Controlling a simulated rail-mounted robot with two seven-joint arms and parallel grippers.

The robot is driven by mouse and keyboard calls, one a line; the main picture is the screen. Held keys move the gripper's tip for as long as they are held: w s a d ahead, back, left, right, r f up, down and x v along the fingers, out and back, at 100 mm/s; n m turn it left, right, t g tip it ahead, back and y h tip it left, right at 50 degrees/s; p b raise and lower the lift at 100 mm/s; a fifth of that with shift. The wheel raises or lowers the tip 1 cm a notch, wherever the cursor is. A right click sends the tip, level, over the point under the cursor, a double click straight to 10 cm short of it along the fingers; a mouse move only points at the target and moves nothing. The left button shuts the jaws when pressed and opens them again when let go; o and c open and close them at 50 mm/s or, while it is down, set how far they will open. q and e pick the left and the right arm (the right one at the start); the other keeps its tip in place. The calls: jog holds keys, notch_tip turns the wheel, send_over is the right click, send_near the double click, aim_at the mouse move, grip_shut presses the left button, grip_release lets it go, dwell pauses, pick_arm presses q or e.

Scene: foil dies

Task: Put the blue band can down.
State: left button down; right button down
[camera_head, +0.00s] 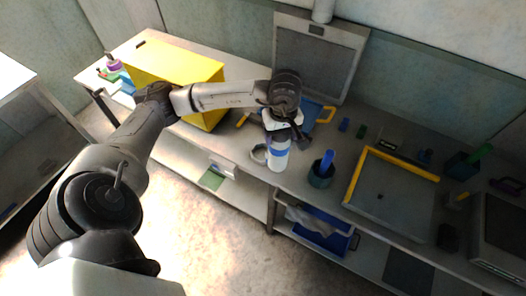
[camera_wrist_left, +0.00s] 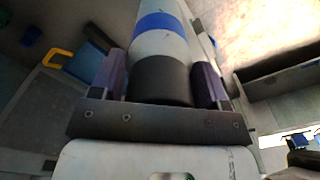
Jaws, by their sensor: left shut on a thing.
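The blue band can (camera_head: 277,160) is white with a blue band and stands out in front of my left gripper (camera_head: 286,132), near the front edge of the workbench. In the left wrist view the can (camera_wrist_left: 163,45) shows its blue band and a black end part between the two fingers of the left gripper (camera_wrist_left: 160,80). The fingers are shut on the black part. Whether the can's bottom touches the bench is hidden. My right gripper is in neither view.
A yellow box (camera_head: 180,65) stands at the left of the bench. A dark cup (camera_head: 320,175) with a blue thing in it is right of the can. A yellow-edged tray (camera_head: 390,195) lies farther right.

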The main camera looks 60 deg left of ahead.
pick_arm(q)
jog(key=a+f+p, duration=0.1)
jog(key=a+f, duration=1)
jog(key=shift+w+a+p, duration=0.25)
jog(key=shift+w+p, duration=0.1)
jog(key=shift+f, duration=0.1)
jog(key=shift+c, duration=0.6)
grip_release()
